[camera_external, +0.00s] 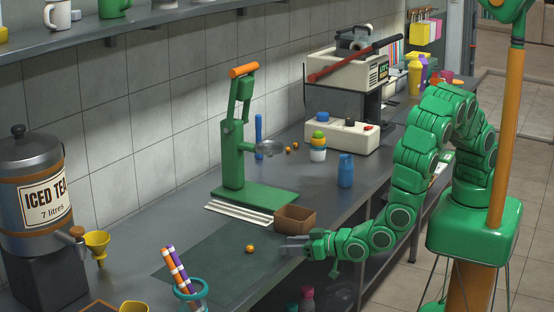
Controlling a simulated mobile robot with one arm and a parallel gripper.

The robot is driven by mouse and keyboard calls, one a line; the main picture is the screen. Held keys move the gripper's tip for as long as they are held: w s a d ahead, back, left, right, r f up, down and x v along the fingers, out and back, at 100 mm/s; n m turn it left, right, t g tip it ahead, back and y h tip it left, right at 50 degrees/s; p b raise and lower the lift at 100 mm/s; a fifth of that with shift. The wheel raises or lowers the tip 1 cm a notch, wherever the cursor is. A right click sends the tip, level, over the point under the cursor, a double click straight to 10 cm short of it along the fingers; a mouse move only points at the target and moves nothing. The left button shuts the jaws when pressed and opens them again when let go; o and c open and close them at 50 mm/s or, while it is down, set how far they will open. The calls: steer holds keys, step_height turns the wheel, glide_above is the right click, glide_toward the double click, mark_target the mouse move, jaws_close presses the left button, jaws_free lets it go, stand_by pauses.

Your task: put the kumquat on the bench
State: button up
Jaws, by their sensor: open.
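A small orange kumquat (250,249) lies on a dark green mat (200,262) on the grey bench (345,205). My green gripper (286,245) is low over the bench, just right of this kumquat and apart from it. Its grey fingers point left toward the fruit. The gripper is open and I see nothing between the fingers.
A brown box (295,219) stands just behind my gripper. The green hand press (238,165) is behind it. A blue cup (346,170) and a white machine (342,132) stand farther back. A teal holder with striped straws (190,290) is at front left.

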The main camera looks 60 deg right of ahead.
steer(key=w+d+r+g, duration=0.2)
steer(key=w, duration=0.1)
steer(key=w+d+r+m+g, duration=0.1)
steer(key=w, duration=0.1)
steer(key=shift+w+d, duration=0.15)
steer(key=w+d+r+g, duration=0.2)
steer(key=d, duration=0.1)
steer(key=shift+d+r+m, duration=0.15)
steer(key=shift+r+m, duration=0.1)
steer(key=shift+m, duration=0.05)
steer(key=s+d+r+g, duration=0.1)
steer(key=d+r+g, duration=0.1)
steer(key=d+r, duration=0.35)
steer(key=s+d+r+g, duration=0.1)
steer(key=d+r+g, duration=0.2)
steer(key=d, duration=0.5)
steer(key=s+d+r+g+h, duration=0.1)
steer(key=s+d+r+g, duration=0.2)
steer(key=s+d, duration=1.1)
steer(key=s+d+r+g+h, duration=0.2)
steer(key=s+d+r, duration=0.6)
steer(key=s+d, duration=0.5)
steer(key=d+g, duration=0.1)
steer(key=d, duration=0.3)
steer(key=shift+s+g, duration=0.35)
steer(key=shift+g, duration=0.05)
steer(key=shift+o, duration=0.8)
steer(key=shift+s+d+r, duration=0.15)
steer(key=shift+s+d, duration=0.25)
steer(key=shift+s, duration=0.05)
